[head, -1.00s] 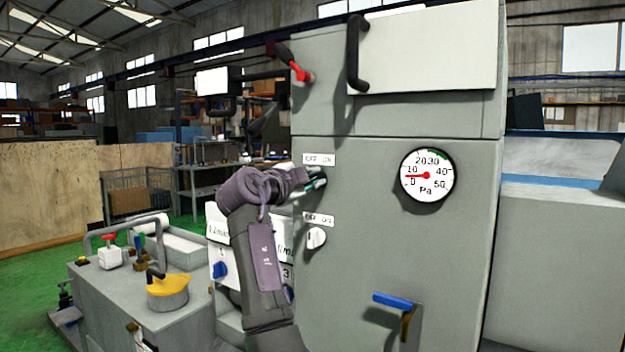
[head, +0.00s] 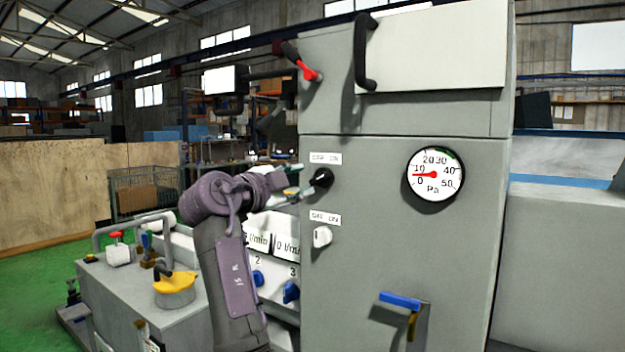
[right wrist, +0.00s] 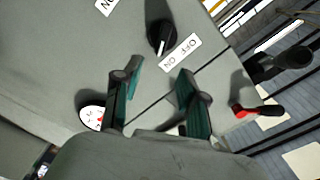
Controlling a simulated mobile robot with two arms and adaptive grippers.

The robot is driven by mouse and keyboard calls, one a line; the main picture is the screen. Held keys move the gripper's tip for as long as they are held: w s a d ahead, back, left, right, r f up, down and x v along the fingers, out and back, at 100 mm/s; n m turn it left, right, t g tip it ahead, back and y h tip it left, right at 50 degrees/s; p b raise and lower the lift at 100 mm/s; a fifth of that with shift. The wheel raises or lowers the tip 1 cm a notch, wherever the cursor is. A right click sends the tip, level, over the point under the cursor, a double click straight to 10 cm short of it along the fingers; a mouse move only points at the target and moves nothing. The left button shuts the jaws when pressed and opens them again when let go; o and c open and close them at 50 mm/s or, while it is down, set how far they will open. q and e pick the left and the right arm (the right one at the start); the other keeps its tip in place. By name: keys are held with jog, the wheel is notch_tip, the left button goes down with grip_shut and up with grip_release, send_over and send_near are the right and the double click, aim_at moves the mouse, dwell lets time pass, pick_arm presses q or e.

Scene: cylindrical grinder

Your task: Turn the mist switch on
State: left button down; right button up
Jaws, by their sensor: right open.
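A black rotary knob (head: 321,177) sits on the grey cabinet front under a small OFF/ON label (head: 325,158). I cannot tell from the labels which is the mist switch. In the right wrist view the black knob (right wrist: 160,36) has a white mark pointing towards its label (right wrist: 180,53), seemingly nearer the ON end. My left gripper is not in view.
A pressure gauge (head: 435,174) is right of the knobs. A blue-handled lever (head: 400,300) juts out below.

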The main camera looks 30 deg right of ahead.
jog(key=v, duration=0.3)
jog(key=shift+s+a, duration=0.25)
jog(key=shift+a, duration=0.1)
